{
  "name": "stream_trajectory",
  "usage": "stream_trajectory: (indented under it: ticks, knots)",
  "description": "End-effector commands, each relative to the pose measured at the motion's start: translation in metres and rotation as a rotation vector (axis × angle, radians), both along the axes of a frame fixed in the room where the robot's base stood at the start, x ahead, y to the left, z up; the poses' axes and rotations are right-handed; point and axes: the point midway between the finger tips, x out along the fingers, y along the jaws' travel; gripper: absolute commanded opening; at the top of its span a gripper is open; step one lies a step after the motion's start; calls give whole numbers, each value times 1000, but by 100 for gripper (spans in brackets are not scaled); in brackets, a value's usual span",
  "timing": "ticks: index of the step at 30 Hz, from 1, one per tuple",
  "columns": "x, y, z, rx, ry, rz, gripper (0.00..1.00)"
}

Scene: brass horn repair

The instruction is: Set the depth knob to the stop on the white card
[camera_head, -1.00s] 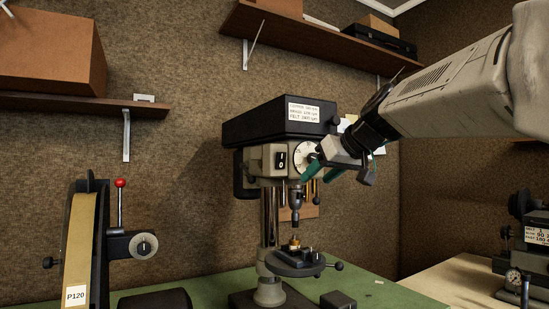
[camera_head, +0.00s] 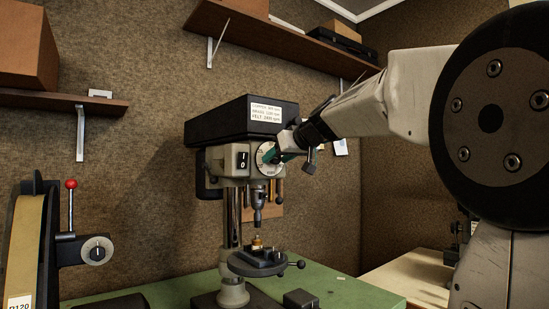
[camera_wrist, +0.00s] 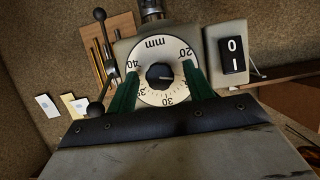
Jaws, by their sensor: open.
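The depth knob (camera_wrist: 159,75) is a small dark knob in the middle of a white dial marked "mm" with numbers around its edge. The dial (camera_head: 266,158) faces out from the front of the drill press in the head view. My gripper (camera_wrist: 161,69) is open, with one green finger on each side of the knob, over the dial face. The fingers stand apart from the knob in the wrist view. A white card (camera_wrist: 47,105) shows on the wall at left in the wrist view; its writing is too small to read. It seems to be the card by the press (camera_head: 340,147).
The drill press (camera_head: 225,122) carries a speed label and a rocker switch (camera_wrist: 232,55) beside the dial. A lever with dark ball ends (camera_wrist: 95,109) is close to the left finger. A belt sander (camera_head: 30,235) stands at left on the green bench (camera_head: 180,290).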

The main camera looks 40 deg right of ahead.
Motion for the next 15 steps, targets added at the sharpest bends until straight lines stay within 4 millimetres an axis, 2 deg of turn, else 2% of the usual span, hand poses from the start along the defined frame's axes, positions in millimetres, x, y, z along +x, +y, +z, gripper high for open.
stream_trajectory:
  ticks: [3,8,15]
  knots:
    - [0,0,0,0,0,0,52]
    - [0,0,0,0,0,0,8]
    - [-1,0,0,9,1,1,8]
